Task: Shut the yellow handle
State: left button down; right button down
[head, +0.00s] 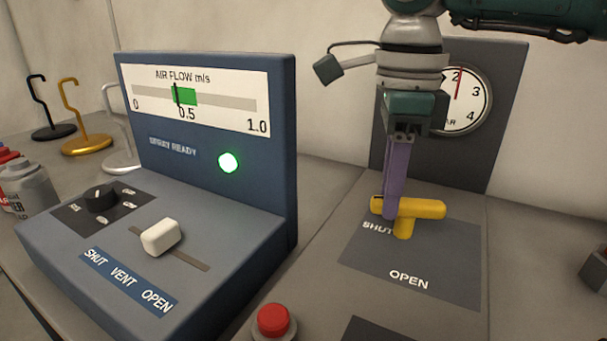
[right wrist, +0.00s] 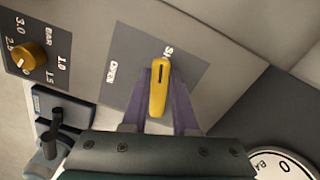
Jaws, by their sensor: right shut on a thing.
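The yellow handle (head: 425,208) is a short bar on a stem above a dark plate (head: 440,262) marked SHUT and OPEN. In the head view the bar lies roughly left to right, its left end above the SHUT word and away from OPEN. In the right wrist view the handle (right wrist: 158,92) points at the partly covered SHUT word. My right gripper (head: 393,208) comes down from above, its purple fingers shut on the handle near its left end. The fingers (right wrist: 160,85) lie on both sides of it in the wrist view. My left gripper is out of view.
A blue console (head: 240,225) with an air flow display, a green light and a white slider (head: 161,237) stands at left. A red button (head: 273,320) is in front. A round gauge (head: 462,100) is behind my gripper. Hooks and bottles stand far left.

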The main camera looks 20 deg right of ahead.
jog(key=shift+w+d+r+m, duration=0.1)
jog(key=shift+w+m, duration=0.05)
jog(key=shift+m, duration=0.75)
jog(key=shift+w+d+m, duration=0.1)
jog(key=shift+w+m, duration=0.05)
jog(key=shift+m, duration=0.75)
jog(key=c, duration=0.7)
grip_release()
notch_tip(320, 180, up, 10)
jog(key=shift+f, duration=0.1)
